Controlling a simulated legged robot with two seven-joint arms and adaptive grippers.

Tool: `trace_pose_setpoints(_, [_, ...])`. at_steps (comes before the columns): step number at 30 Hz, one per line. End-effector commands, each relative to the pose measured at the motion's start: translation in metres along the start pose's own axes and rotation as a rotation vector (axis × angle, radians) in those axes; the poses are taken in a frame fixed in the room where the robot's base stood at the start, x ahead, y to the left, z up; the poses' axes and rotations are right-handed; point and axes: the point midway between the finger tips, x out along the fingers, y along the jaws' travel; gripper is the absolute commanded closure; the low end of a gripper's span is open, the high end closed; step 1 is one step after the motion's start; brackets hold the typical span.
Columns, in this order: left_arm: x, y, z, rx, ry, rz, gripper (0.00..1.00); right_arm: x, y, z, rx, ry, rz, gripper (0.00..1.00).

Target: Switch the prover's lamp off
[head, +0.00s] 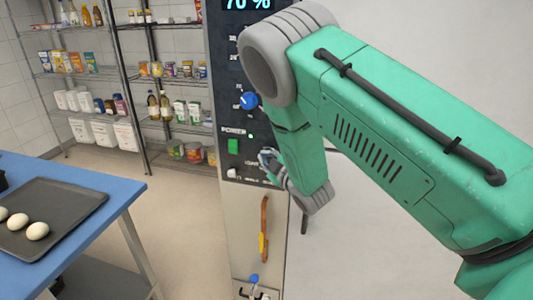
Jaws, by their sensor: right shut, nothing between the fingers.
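The prover's control panel (233,122) is a dark upright strip in the middle of the head view, with a lit "70 %" display (247,4) at the top. Below are a blue knob (249,101), a green rocker switch (233,146) under the word POWER, and a small lit green light (251,136). My right gripper (266,158) is shut and empty at the panel's lower right, right of the green switch. It and my arm hide part of the panel. I cannot tell whether it touches a control. The lamp switch cannot be made out clearly. My left gripper is out of view.
A blue table (95,183) with a dark tray (70,205) of white round pieces stands at left. Wire shelves (140,75) with groceries are behind. An orange-brown handle (264,228) stands out below the panel. Floor between table and prover is clear.

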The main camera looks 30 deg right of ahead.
Motion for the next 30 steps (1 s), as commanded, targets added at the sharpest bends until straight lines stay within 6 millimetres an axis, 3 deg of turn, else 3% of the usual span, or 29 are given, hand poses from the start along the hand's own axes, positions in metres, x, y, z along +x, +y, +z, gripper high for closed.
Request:
trace_pose_setpoints(7, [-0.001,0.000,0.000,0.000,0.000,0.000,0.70,-0.004,-0.003,-0.003,0.001,0.000,-0.002,1.00])
trace_pose_setpoints(24, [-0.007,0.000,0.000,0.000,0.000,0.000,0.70,-0.040,-0.029,-0.029,0.000,0.000,-0.002,1.00])
trace_pose_setpoints(30, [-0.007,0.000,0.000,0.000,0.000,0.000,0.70,-0.042,-0.031,-0.030,0.000,0.000,-0.001,1.00])
